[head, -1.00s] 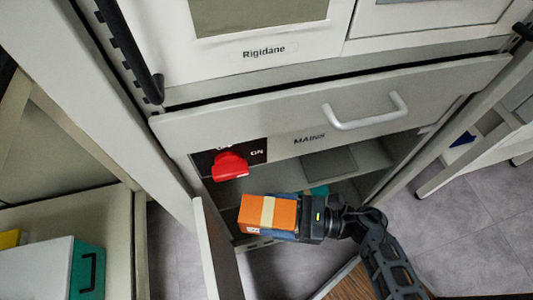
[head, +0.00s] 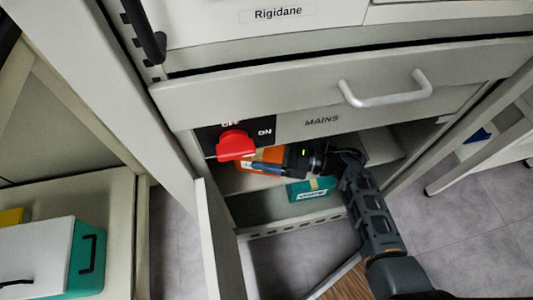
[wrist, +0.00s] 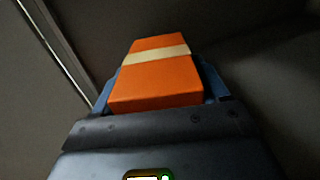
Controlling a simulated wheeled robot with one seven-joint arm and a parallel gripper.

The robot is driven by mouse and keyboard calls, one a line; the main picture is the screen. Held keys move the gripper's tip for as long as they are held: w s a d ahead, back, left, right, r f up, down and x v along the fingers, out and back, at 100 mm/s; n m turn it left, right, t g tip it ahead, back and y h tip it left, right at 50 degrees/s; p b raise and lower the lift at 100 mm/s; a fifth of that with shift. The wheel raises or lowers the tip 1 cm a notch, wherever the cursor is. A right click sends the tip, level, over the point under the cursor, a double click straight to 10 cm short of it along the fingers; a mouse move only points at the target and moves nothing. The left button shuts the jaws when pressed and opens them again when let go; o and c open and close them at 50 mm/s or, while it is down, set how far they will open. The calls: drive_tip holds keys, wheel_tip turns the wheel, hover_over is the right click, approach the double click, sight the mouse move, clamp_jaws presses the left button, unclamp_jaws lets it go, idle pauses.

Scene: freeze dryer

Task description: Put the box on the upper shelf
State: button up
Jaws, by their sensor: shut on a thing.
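The orange box (head: 260,155) with a pale tape band is inside the open lower cabinet, partly hidden behind the red switch and my gripper. My gripper (head: 268,167) is shut on it, and the box is level with the upper shelf (head: 385,148). In the wrist view the box (wrist: 155,82) lies between the two blue fingers of my gripper (wrist: 158,90). Whether its underside touches the shelf cannot be told.
A teal box (head: 310,189) stands on the cabinet's lower level, below my gripper. The red MAINS switch (head: 236,146) juts from the panel just above. The open cabinet door (head: 218,240) is at the left. A drawer handle (head: 388,92) sticks out above.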

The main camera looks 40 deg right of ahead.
drive_tip(key=shift+f, duration=0.3)
drive_tip(key=shift+f, duration=0.1)
drive_tip(key=o, duration=1.2)
drive_tip(key=shift+r, duration=0.2)
drive_tip(key=p+v, duration=0.1)
drive_tip(key=v, duration=1.1)
drive_tip(key=shift+a, duration=0.1)
